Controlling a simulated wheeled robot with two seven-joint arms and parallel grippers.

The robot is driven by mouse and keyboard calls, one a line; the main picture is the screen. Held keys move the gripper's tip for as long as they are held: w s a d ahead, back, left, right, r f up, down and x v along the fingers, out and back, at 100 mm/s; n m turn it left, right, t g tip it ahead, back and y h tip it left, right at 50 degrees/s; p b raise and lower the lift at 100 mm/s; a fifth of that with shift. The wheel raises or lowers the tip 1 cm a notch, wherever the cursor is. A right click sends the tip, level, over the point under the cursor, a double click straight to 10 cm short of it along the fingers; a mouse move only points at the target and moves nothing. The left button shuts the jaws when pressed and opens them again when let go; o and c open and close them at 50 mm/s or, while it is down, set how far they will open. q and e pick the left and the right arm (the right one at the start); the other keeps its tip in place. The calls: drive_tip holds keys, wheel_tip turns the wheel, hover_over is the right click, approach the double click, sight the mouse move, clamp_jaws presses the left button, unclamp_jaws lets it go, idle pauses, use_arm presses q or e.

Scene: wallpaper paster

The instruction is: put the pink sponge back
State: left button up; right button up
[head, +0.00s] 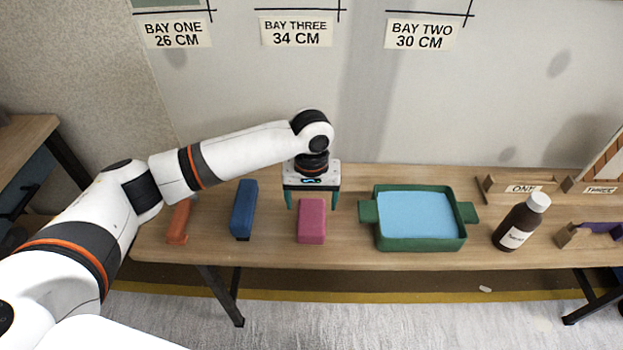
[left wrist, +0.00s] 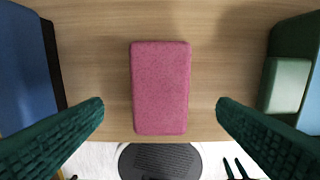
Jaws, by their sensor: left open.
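The pink sponge (head: 311,222) lies on the wooden table, between a blue block and a green tray. In the left wrist view the sponge (left wrist: 160,88) is centred, with its near end close to the table's front edge. My left gripper (head: 312,200) is open and empty above the sponge, pointing down. In the left wrist view its two green fingers (left wrist: 160,108) are spread wide, one on each side of the sponge, with clear gaps and no contact. My right gripper is in neither view.
A blue block (head: 243,208) and an orange block (head: 179,221) stand to the left. The green tray (head: 421,244) holding blue liquid is to the right. Beyond it are a brown bottle (head: 520,222) and wooden holders (head: 520,184). Bare table lies between sponge and tray.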

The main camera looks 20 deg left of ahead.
sight(311, 216)
use_arm(q)
drive_tip(key=shift+r+p, duration=0.5)
drive_tip(key=shift+r, duration=2.25)
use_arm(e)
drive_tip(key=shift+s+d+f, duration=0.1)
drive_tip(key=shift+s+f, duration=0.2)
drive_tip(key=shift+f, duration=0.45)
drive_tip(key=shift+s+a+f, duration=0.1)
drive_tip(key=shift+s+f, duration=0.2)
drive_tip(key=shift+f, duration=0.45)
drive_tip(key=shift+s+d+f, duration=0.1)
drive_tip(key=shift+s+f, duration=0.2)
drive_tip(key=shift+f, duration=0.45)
